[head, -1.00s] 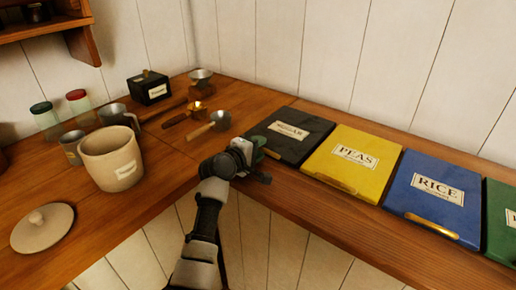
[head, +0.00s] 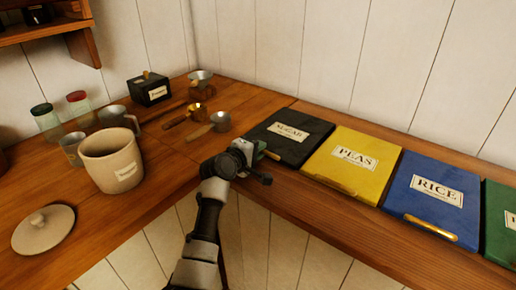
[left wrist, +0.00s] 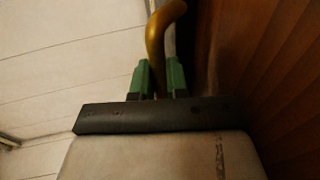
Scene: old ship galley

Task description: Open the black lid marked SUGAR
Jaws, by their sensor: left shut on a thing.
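The black lid marked SUGAR (head: 300,147) lies flat, or nearly so, in the wooden counter, at the left end of a row of coloured lids. My left gripper (head: 264,151) is at the lid's near left edge and hides part of it. In the left wrist view, the green fingertips (left wrist: 160,78) are shut on a curved brass handle (left wrist: 157,45). In the head view the black lid's handle is mostly hidden behind my gripper. My right gripper is in neither view.
The yellow PEAS lid (head: 350,172) and blue RICE lid (head: 405,203) lie to the right. A ladle (head: 221,121), a cream crock (head: 108,165) and a round cover (head: 43,238) stand or lie to the left. A plank wall (head: 350,50) rises behind the counter.

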